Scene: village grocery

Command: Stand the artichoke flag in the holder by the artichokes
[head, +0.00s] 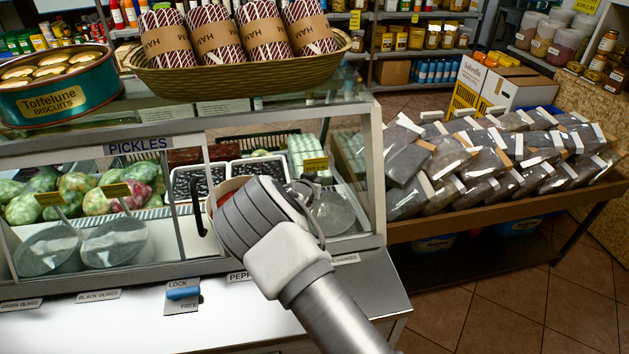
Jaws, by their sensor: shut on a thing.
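My arm (285,255) reaches into the view from the bottom right to the glass pickle case. Its wrist end hides my gripper's fingers and whatever they hold. A label ending in "CHOKES" (345,259) is on the case's front ledge at right, partly covered by my arm. I cannot make out an empty holder.
A basket (235,76) of ham rolls and a biscuit tin (55,85) stand on top of the case. A blue lock slider (183,292) and a dark handle (198,208) are on its front. A table of bagged goods (500,205) is at right, with open tiled floor before it.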

